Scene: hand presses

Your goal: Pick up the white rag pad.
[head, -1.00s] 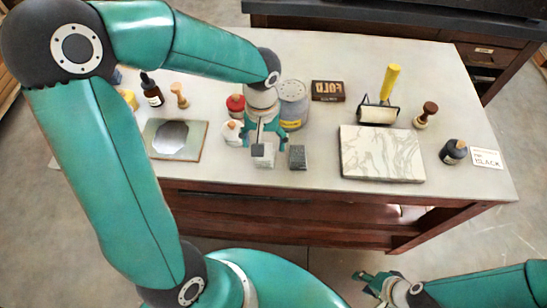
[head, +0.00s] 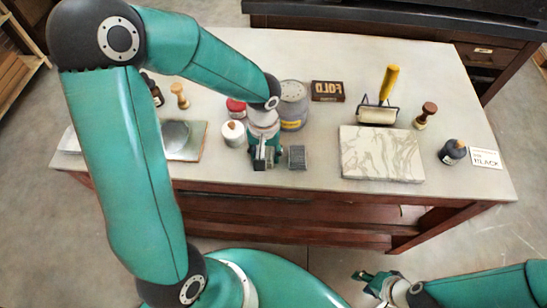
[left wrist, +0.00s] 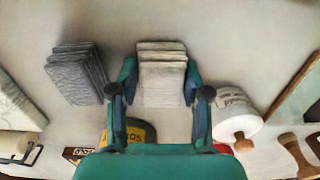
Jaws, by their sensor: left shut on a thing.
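The white rag pad (left wrist: 162,78) is a small stack of pale folded cloth. In the left wrist view it sits between the two fingers of my left gripper (left wrist: 160,92), which is shut on it. In the head view my left gripper (head: 264,157) is low at the table's front edge and mostly covers the pad. A dark grey pad (head: 297,157) lies just right of it, also in the left wrist view (left wrist: 75,72), apart from the fingers. My right gripper (head: 372,279) is in front of the table, away from the pads; its opening is unclear.
Behind my left gripper stand a grey tin (head: 293,105), a white jar (head: 233,133) and a red-topped jar (head: 236,106). A marble slab (head: 382,153) and a yellow-handled roller (head: 378,113) are to the right. The table (head: 325,120) is clear between the grey pad and slab.

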